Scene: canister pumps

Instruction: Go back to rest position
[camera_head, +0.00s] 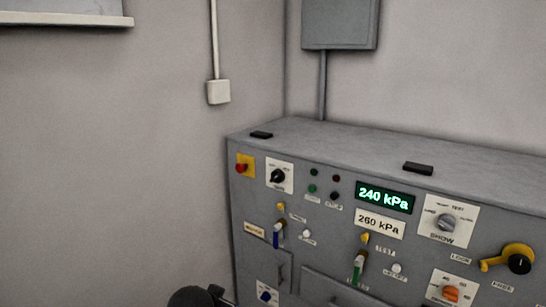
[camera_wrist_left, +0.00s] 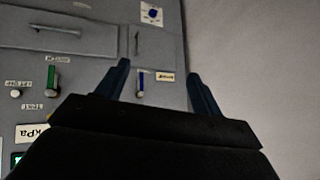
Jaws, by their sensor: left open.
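My left gripper (camera_wrist_left: 158,75) is open in the left wrist view. Its two dark fingers stand apart with nothing held between them. The grey control panel (camera_wrist_left: 85,12) lies beyond them, seen upside down. A blue-handled lever (camera_wrist_left: 141,83) shows in the gap between the fingers; I cannot tell how far off it is. In the head view a dark part of my left arm shows at the bottom edge, low in front of the panel's left side. My right gripper is in neither view.
The grey console (camera_head: 258,170) fills the right of the head view. It carries a green display (camera_head: 384,197) reading 240 kPa, a 260 kPa label (camera_head: 380,223), a green lever (camera_head: 357,268), a yellow-handled crank (camera_head: 510,257) and an orange knob (camera_head: 450,293). Bare wall lies left.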

